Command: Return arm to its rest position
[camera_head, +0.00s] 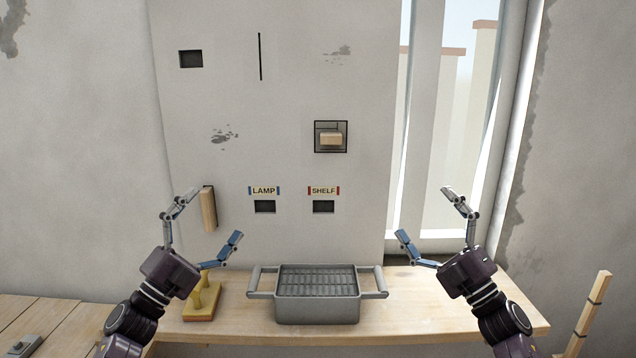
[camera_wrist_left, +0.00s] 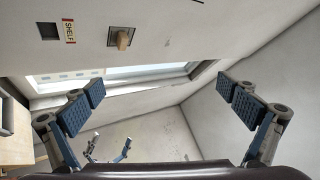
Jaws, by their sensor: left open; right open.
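My left gripper (camera_head: 211,220) is open and empty, raised above the left part of the wooden bench. Its spread fingers also show in the left wrist view (camera_wrist_left: 160,105), with nothing between them. A wooden block (camera_head: 208,209) sticks out of a wall slot, behind the left gripper in the head view; I cannot tell the distance between them. My right gripper (camera_head: 431,220) is open and empty, raised above the right part of the bench, in front of the window. Its fingers also appear small in the left wrist view (camera_wrist_left: 108,149).
A grey bucket (camera_head: 316,310) with side handles stands mid-bench (camera_head: 420,312). A yellow float with handle (camera_head: 203,303) lies left of it. The wall has LAMP (camera_head: 264,191) and SHELF (camera_head: 323,191) slots and a recess holding a wooden block (camera_head: 331,138). A wooden post (camera_head: 592,312) stands right.

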